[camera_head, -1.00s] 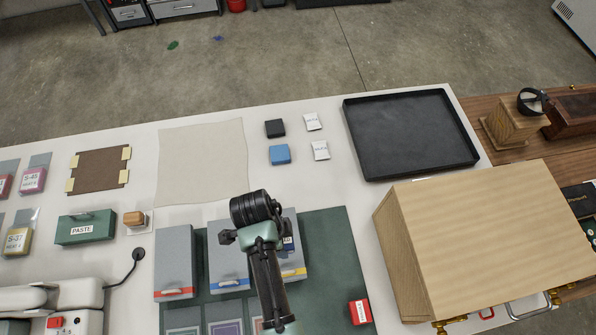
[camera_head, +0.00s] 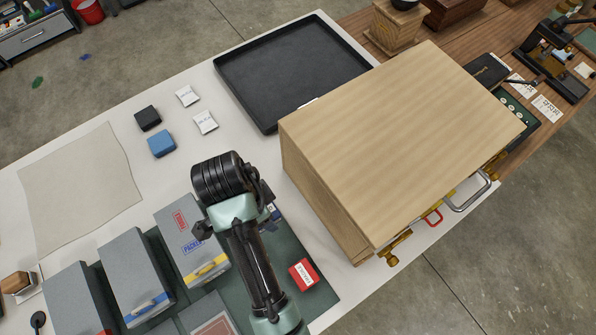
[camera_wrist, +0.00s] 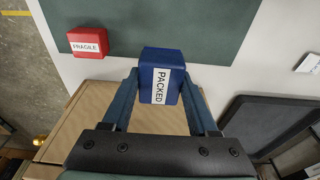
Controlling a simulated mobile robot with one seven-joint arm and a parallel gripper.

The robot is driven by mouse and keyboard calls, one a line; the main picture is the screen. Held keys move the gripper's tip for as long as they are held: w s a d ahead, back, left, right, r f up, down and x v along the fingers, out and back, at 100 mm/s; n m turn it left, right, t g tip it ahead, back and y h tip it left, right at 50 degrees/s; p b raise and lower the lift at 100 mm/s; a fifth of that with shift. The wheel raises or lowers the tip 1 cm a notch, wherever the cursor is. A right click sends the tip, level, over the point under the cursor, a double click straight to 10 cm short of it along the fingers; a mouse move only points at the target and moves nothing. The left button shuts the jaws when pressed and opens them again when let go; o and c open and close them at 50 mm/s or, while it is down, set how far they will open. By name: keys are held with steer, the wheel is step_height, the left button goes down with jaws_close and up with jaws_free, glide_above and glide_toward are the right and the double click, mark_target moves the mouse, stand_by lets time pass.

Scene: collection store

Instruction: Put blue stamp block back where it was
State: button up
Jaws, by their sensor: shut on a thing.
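The blue stamp block with a white PACKED label (camera_wrist: 161,78) is between my gripper's fingers (camera_wrist: 160,88) in the wrist view. My gripper is shut on it. In the head view my dark wrist hides most of the block; a small blue part (camera_head: 276,213) shows beside it. The red stamp block labelled FRAGILE (camera_head: 303,274) lies on the green mat (camera_head: 318,290) near its right edge. It also shows at the upper left in the wrist view (camera_wrist: 89,42), apart from my gripper.
A large wooden cabinet (camera_head: 400,135) stands close to the right of my gripper. A black tray (camera_head: 290,65) lies behind. Blue (camera_head: 161,143) and black (camera_head: 148,118) pads and two white packets sit on the white table. Several grey boxes (camera_head: 135,275) stand left on the mat.

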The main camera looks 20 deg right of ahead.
steer(key=shift+d+f, duration=0.2)
steer(key=shift+d, duration=0.15)
step_height(320, 180, down, 10)
steer(key=shift+s+r+p, duration=0.1)
steer(key=shift+r+p, duration=0.05)
steer(key=shift+p, duration=0.3)
steer(key=o, duration=1.1)
steer(key=shift+c, duration=0.2)
